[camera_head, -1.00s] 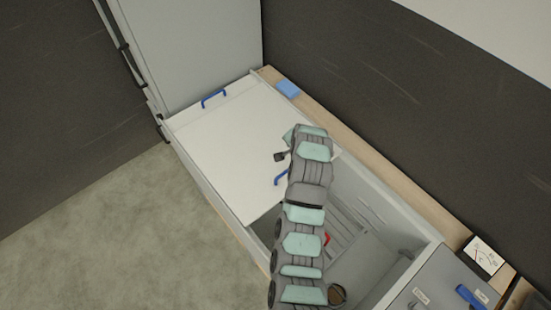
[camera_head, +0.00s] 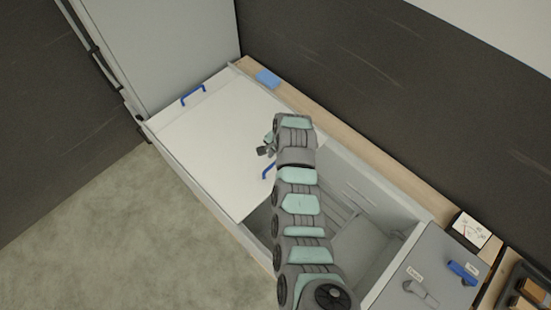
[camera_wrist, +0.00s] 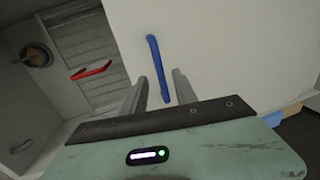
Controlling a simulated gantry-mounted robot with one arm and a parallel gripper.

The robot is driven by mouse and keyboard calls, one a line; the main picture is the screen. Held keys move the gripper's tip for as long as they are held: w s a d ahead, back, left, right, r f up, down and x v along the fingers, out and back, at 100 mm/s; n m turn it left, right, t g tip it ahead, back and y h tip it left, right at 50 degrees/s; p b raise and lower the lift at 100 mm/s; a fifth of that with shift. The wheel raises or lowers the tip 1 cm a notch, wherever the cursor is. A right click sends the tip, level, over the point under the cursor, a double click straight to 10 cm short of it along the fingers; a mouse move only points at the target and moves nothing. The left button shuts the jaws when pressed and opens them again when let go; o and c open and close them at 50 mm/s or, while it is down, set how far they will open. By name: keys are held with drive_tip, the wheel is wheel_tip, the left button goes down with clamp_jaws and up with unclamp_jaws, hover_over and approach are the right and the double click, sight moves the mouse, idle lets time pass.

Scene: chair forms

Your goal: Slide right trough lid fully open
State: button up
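The trough (camera_head: 185,178) is a long pale grey box along the wall. White lid panels (camera_head: 225,140) cover its far left part, and its right part is uncovered. One blue handle (camera_head: 193,92) is at the far end. A second blue handle (camera_head: 268,171) is near the white panel's right edge, and it also shows in the wrist view (camera_wrist: 156,65). My gripper (camera_wrist: 160,82) is over this handle with its fingers apart, one on each side. I see gaps beside the handle and no clear grip. In the head view my arm partly hides the gripper.
The uncovered trough interior (camera_wrist: 80,35) shows slats, a red handle (camera_wrist: 92,70) and a round brown fitting (camera_wrist: 37,55). A blue block (camera_head: 267,78) lies on the wooden ledge. A grey panel with a blue switch (camera_head: 462,272) and a gauge (camera_head: 470,230) stand at right.

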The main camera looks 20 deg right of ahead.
drive_tip(key=shift+w+a+f, duration=0.1)
drive_tip(key=shift+w+f, duration=0.05)
drive_tip(key=shift+f, duration=0.5)
drive_tip(key=shift+w+a+f, duration=0.1)
drive_tip(key=shift+f, duration=0.55)
drive_tip(key=shift+d, duration=0.1)
drive_tip(key=shift+c, duration=0.4)
clamp_jaws()
